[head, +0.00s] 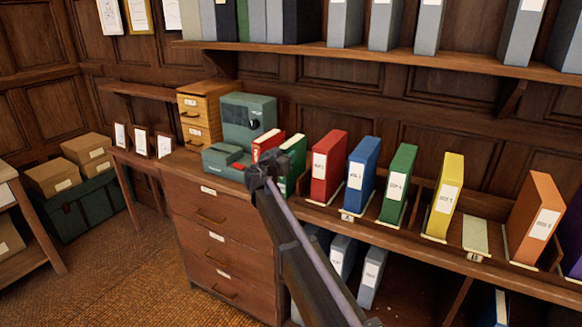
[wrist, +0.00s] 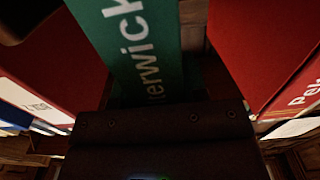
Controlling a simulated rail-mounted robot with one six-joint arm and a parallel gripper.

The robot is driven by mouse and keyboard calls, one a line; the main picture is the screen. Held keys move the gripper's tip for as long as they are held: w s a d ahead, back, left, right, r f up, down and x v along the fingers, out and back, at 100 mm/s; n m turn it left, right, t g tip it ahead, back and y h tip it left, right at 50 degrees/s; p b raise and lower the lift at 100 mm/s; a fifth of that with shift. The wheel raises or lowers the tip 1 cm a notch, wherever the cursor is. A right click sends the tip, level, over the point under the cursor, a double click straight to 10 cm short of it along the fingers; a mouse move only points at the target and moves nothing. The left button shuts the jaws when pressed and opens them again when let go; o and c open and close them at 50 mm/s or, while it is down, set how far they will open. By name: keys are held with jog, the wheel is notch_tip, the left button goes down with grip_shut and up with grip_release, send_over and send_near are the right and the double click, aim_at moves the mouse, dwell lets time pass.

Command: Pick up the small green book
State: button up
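The small green book (head: 297,150) stands upright on the desk between a small red book (head: 266,142) and a red binder (head: 327,166). My gripper (head: 262,172) is in front of the two small books and hides their lower parts in the head view. In the wrist view the green book (wrist: 150,45) fills the upper middle, with large white lettering on its spine, very close to my dark gripper body. The fingers are too dark to tell whether they are apart or touch the book.
A teal machine (head: 247,120) stands left of the books. Blue (head: 362,170), green (head: 398,182), yellow (head: 444,195) and orange (head: 534,217) binders stand to the right. A shelf (head: 400,60) with grey binders runs above. A drawer unit (head: 222,240) is below.

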grip_shut()
jog(key=shift+r, duration=0.15)
dwell(0.4)
